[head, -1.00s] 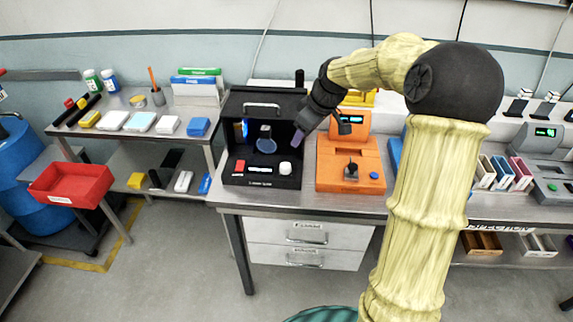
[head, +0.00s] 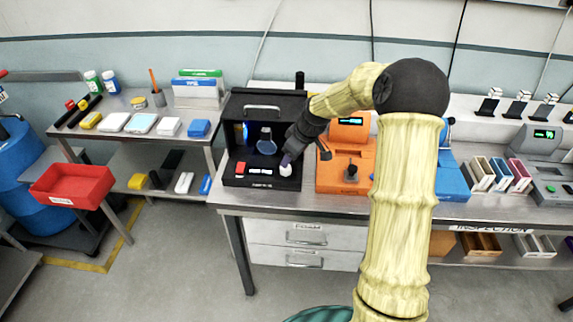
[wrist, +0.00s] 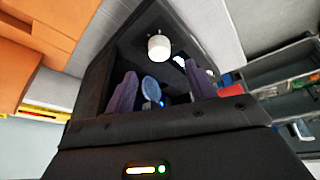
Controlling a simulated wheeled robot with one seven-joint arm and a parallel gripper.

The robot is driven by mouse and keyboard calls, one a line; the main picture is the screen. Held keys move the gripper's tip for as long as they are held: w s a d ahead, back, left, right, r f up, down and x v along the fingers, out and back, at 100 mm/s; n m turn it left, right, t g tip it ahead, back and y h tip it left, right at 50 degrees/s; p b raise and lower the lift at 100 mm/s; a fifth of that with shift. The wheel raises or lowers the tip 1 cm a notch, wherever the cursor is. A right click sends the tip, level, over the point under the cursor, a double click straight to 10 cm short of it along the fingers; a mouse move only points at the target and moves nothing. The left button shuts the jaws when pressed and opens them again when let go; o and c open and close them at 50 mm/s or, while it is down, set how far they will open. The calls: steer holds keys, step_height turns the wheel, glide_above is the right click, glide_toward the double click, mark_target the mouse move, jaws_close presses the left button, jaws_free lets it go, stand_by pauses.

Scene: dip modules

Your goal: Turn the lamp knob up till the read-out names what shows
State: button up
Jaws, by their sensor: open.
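The black lamp box (head: 232,105) stands on the bench with an open front and a round bluish disc (head: 266,141) inside. Its white knob (head: 285,170) is on the front right of its panel. It also shows in the wrist view (wrist: 159,47), beyond my fingertips and roughly between them. The small lit read-out (head: 261,171) is left of the knob; its text is too small to read. My gripper (head: 287,158) is open and empty, pointing down close above the knob. The head view does not clearly show whether a finger touches it. In the wrist view (wrist: 160,70) the purple fingers are apart.
A red button (head: 240,167) is on the panel left of the read-out. An orange machine (head: 335,176) stands close on the right, under my arm. A side table with small boxes and a red bin (head: 72,184) are to the left.

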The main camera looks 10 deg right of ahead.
mark_target(286, 170)
steer(key=x, duration=0.7)
steer(key=shift+p, duration=0.4)
steer(key=c, duration=1)
